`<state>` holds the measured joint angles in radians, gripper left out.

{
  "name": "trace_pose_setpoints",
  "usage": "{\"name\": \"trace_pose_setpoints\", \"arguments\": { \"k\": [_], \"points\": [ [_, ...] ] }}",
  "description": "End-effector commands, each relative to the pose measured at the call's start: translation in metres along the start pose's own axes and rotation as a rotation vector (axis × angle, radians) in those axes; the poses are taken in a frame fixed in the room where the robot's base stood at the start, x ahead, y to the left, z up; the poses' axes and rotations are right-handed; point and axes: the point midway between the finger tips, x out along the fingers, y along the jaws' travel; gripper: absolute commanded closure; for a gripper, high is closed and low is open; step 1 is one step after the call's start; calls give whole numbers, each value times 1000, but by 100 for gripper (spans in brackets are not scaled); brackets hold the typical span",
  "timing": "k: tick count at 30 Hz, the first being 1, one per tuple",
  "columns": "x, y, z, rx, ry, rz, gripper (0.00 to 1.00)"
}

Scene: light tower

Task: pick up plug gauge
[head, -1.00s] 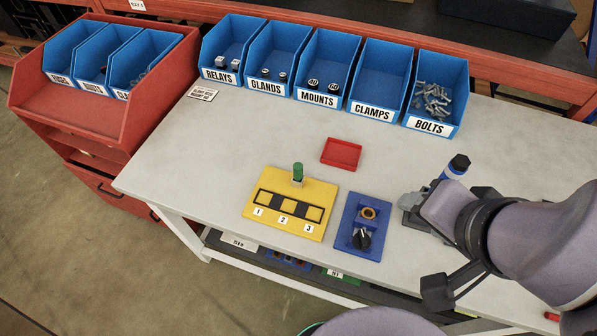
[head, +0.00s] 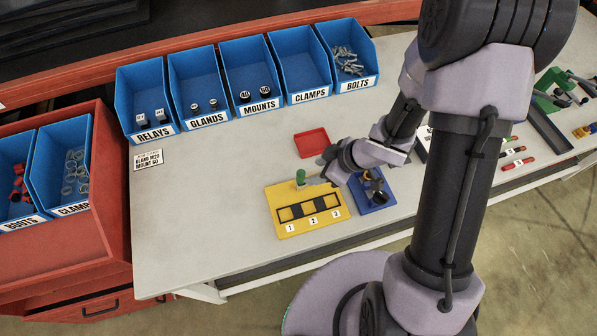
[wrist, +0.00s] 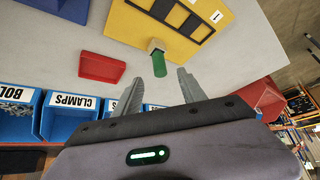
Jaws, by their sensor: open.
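The plug gauge, as I take it, is the small green-handled piece (head: 300,177) standing upright at the back edge of the yellow board (head: 278,226). In the wrist view its green handle (wrist: 159,65) points toward my gripper (wrist: 158,82), and a pale block shows at its base. My gripper is open, its two fingers spread on either side of the line to the handle. The handle lies just beyond the fingertips, with nothing between them. In the head view my gripper (head: 328,168) is just right of the green handle; its fingers are partly hard to make out.
A red tray (head: 311,143) lies behind the yellow board. A blue block with a knob (head: 373,203) stands close to its right, partly under my wrist. Labelled blue bins (head: 201,117) line the back.

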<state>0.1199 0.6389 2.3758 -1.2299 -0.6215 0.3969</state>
Motion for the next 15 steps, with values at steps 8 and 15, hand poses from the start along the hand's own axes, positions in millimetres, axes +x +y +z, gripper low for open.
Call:
{"name": "trace_pose_setpoints", "arguments": {
  "k": [8, 15],
  "points": [
    [60, 1, 1, -1, 0, 2, 52],
    [94, 2, -1, -3, 0, 1, 52]
  ]
}}
